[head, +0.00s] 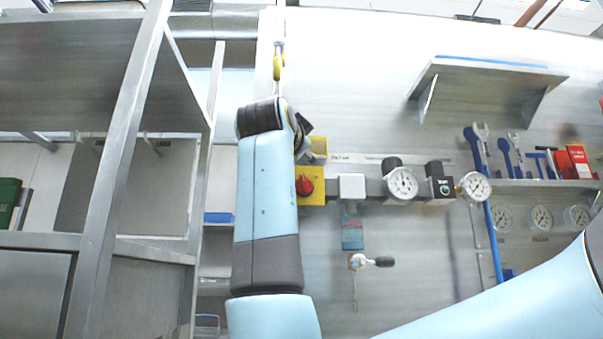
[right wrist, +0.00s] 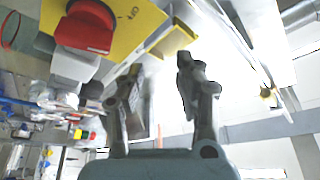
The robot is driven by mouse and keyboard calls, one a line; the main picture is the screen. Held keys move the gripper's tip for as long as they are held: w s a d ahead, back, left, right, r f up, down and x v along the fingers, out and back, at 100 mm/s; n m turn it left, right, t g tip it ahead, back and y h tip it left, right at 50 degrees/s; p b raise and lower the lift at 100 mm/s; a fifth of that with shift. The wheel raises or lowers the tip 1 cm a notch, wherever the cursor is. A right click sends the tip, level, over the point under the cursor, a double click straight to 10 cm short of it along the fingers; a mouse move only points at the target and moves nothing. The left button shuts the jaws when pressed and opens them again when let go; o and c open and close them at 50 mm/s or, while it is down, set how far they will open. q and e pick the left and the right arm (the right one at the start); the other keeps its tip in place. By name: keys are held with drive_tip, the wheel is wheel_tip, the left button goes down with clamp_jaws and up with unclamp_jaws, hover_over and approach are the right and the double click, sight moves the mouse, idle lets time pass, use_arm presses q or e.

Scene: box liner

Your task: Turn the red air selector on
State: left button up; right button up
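The red air selector (head: 305,185) is a red knob on a yellow square plate (head: 318,188), left on the wall's pipe line in the head view. In the right wrist view the red knob (right wrist: 85,27) is large at the upper left, on its yellow plate (right wrist: 130,18). My right gripper (right wrist: 160,66) is open, with a gap between its fingers and nothing held. It is beside the knob, apart from it. In the head view my forearm mostly hides this gripper; a dark part (head: 303,126) shows just above the selector. My left gripper is not in view.
A valve handle (head: 378,261) is below. A shelf (head: 490,82) juts out above. A metal rack (head: 125,150) stands left.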

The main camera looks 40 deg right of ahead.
drive_tip(key=shift+r, duration=1.1)
